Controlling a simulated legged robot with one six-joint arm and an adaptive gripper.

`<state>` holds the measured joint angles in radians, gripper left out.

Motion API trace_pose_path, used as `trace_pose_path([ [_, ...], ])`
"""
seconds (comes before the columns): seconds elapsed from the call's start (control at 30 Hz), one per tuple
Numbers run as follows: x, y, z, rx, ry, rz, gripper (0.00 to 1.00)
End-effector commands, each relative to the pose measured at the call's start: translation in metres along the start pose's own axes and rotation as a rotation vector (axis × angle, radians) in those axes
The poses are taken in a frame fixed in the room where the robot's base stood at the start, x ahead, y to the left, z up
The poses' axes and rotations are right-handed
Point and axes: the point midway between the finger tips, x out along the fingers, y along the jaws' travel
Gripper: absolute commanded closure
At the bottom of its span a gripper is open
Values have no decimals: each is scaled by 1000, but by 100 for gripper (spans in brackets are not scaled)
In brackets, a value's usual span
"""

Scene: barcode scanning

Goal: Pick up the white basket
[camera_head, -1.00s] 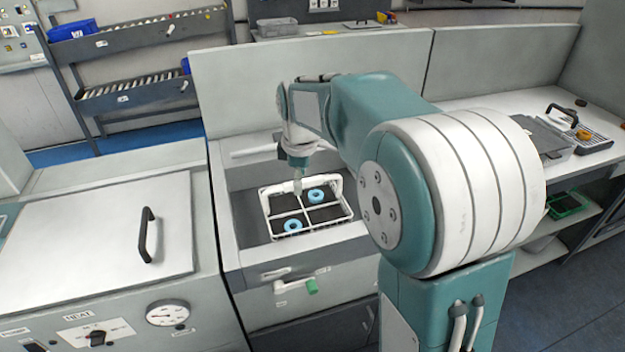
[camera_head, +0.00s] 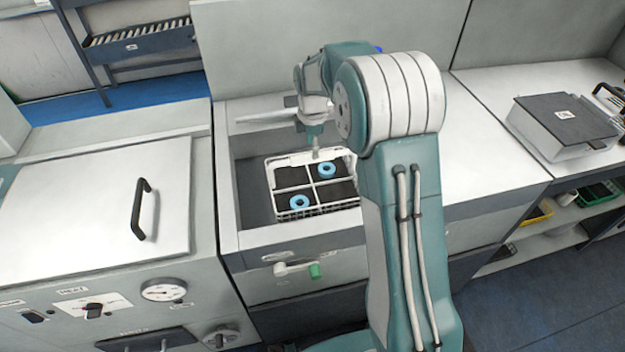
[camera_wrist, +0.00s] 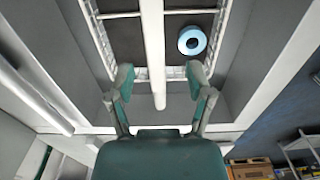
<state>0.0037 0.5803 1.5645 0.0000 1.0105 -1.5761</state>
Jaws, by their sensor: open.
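The white basket (camera_head: 277,206) sits in a recessed grey bay in the counter. It has wire walls and white dividers over a dark floor, with a blue ring (camera_head: 326,170) in a far compartment and another blue ring (camera_head: 299,201) in a near one. My gripper (camera_head: 315,152) points down at the basket's far side. In the wrist view my gripper (camera_wrist: 160,78) is open, with its fingers on either side of a white bar (camera_wrist: 153,40) of the basket. I cannot tell whether they touch it. One blue ring (camera_wrist: 192,41) shows there to the right.
The bay's walls (camera_head: 250,195) stand close around the basket. To the left is a lidded unit with a black handle (camera_head: 142,208). A grey box (camera_head: 565,125) stands on the right counter, otherwise partly clear.

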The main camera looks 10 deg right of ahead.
Motion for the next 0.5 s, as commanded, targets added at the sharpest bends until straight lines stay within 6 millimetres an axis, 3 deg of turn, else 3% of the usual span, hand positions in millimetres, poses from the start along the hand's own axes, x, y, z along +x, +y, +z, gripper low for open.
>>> trace_pose_path([
  [0.3,43,2,-3,2,0,-2,33],
  [0.5,53,3,-3,1,0,1,33],
])
